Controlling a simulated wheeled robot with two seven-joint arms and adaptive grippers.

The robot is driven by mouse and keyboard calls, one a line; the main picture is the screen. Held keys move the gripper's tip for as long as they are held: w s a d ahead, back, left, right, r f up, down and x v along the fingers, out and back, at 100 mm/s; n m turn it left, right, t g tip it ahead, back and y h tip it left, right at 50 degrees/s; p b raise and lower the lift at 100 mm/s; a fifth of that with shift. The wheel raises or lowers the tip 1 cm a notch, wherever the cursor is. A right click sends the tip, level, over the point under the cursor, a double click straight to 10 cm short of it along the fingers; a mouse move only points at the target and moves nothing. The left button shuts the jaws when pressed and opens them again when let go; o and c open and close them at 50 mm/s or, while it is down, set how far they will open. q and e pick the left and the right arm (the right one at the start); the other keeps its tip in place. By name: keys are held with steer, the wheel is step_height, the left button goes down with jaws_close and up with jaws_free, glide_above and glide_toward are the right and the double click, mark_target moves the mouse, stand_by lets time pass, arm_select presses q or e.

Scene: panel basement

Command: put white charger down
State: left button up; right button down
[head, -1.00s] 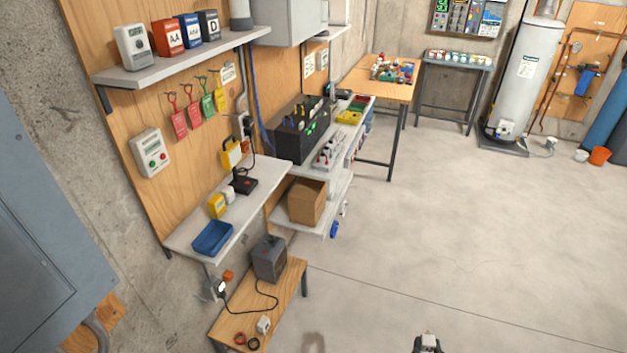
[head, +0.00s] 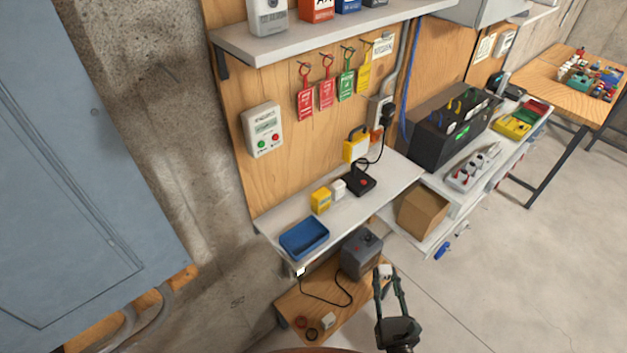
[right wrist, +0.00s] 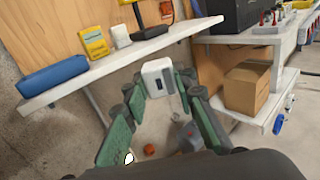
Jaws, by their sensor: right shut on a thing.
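My right gripper (head: 388,280) is shut on a white charger (head: 386,271), held between its fingertips. In the right wrist view the charger (right wrist: 159,77) is a white block with a dark grey slot, between the green finger pads. In the head view the gripper is just right of the lower wooden bench (head: 350,308) and below the grey shelf (head: 365,213). Whether the charger is above any surface is hard to tell. My left gripper is not in view.
The grey shelf holds a blue tray (head: 304,238), a yellow box (head: 321,200), a small white block (head: 338,189) and a black device (head: 361,181). The bench carries a grey box (head: 362,253), a cable and another white block (head: 328,320). A cardboard box (head: 422,211) sits to the right.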

arm_select(q)
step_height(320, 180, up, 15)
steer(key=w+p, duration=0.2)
steer(key=p, duration=1.3)
arm_select(e)
steer(key=w+a+r+n+g+y, duration=0.1)
steer(key=w+a+r+n+y, duration=0.45)
steer(key=a+r, duration=0.95)
steer(key=m+b, duration=0.1)
steer(key=b, duration=0.4)
glide_above(349, 218)
steer(key=s, duration=0.1)
steer(key=shift+y, duration=0.45)
steer(key=f, duration=0.7)
steer(key=shift+s+a+f, duration=0.2)
steer(key=shift+a+f, duration=0.15)
steer(key=shift+a, duration=0.05)
steer(key=shift+w+d+f+b, duration=0.15)
steer(key=shift+w+f+b, duration=0.1)
steer(key=shift+w+b, duration=0.1)
steer(key=f+b, duration=0.3)
steer(key=f, duration=0.1)
steer(key=shift+w+d, duration=0.15)
steer(key=shift+w, duration=0.2)
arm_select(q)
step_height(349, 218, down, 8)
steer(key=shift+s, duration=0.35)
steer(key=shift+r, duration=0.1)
arm_select(e)
steer(key=shift+r, duration=0.1)
